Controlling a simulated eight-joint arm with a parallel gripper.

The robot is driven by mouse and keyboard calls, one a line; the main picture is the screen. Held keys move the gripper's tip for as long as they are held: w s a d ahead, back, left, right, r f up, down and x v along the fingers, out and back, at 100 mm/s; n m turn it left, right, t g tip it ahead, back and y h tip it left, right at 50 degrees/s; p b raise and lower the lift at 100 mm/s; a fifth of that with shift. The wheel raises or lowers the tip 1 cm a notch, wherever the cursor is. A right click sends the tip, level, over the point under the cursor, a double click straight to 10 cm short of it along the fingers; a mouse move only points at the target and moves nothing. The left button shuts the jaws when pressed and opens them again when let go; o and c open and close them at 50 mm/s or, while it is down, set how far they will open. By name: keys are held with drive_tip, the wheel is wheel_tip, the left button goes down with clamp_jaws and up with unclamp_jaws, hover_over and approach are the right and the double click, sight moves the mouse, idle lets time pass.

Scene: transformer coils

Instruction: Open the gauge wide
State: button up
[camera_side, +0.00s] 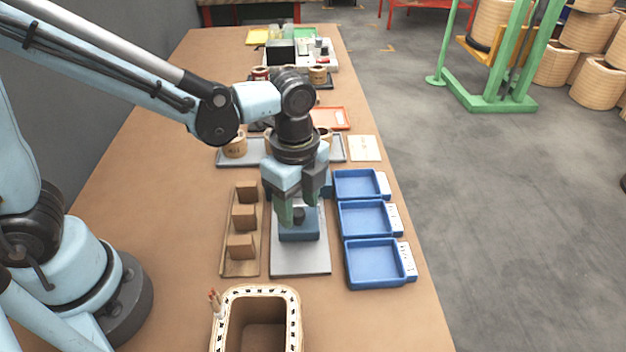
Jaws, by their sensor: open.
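A grey plate (300,263) lies on the brown table and carries a blue block-like device (299,234), which may be the gauge. My gripper (299,209) points down right over this device, with its fingers spread apart. A small dark part shows between the fingers, and I cannot tell whether they touch it. The gripper hides the upper part of the device, so its jaws and how far they are open cannot be seen.
Three blue trays (375,262) stand in a row to the right. A wooden rack (240,266) with upright brown blocks is to the left. Grey trays with small coils (235,147) lie behind.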

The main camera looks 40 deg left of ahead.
drive_tip(key=shift+f, duration=0.4)
clamp_jaws()
